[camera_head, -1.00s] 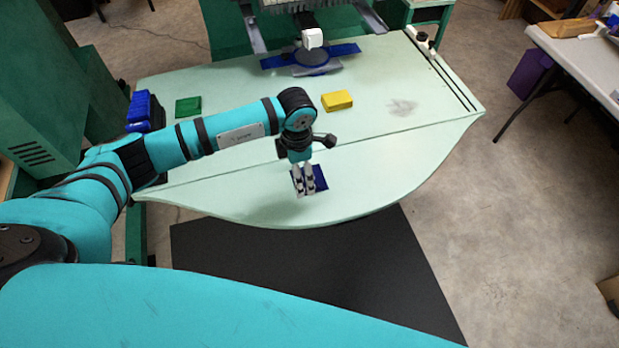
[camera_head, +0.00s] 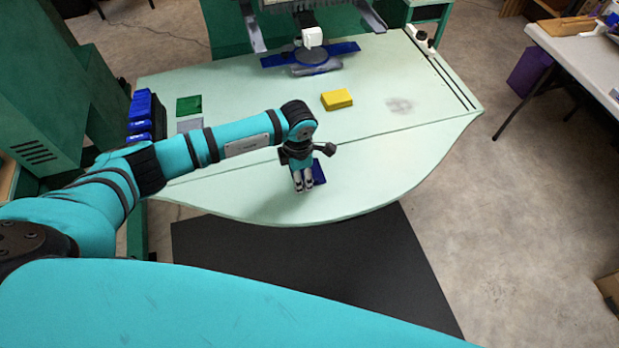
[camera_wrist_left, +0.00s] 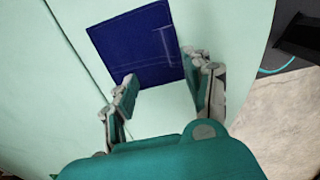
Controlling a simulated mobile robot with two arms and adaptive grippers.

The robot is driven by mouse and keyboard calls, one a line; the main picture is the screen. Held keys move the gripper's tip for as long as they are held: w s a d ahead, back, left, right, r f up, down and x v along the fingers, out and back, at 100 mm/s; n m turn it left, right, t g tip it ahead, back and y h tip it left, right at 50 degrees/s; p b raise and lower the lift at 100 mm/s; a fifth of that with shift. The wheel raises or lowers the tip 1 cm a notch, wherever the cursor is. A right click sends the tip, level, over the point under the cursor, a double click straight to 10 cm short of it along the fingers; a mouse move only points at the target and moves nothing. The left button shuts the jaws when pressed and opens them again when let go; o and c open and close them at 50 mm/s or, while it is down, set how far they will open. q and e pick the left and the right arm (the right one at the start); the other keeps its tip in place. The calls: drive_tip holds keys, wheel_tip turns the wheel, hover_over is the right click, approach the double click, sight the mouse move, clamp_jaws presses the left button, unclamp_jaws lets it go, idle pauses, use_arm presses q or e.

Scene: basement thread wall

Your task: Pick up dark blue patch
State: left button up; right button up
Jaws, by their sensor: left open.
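The dark blue patch (camera_head: 319,172) lies flat on the pale green table (camera_head: 400,150) near its front edge. It is partly hidden behind my left gripper (camera_head: 304,188) in the head view. In the left wrist view the patch (camera_wrist_left: 138,42) shows as a dark blue square beyond the fingertips. My left gripper (camera_wrist_left: 164,84) is open and empty, its two fingers apart over the near edge of the patch. I cannot tell whether the fingertips touch the table. My right gripper is not in view.
A yellow block (camera_head: 337,99) and a green patch (camera_head: 189,105) lie farther back. A grey patch (camera_head: 190,124) lies by the green one. Blue bins (camera_head: 143,115) stand at the left edge. A machine with a blue frame (camera_head: 330,54) is at the back.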

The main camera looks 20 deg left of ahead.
use_arm(q)
drive_tip(key=shift+a, duration=0.15)
drive_tip(key=c, duration=0.3)
idle(0.7)
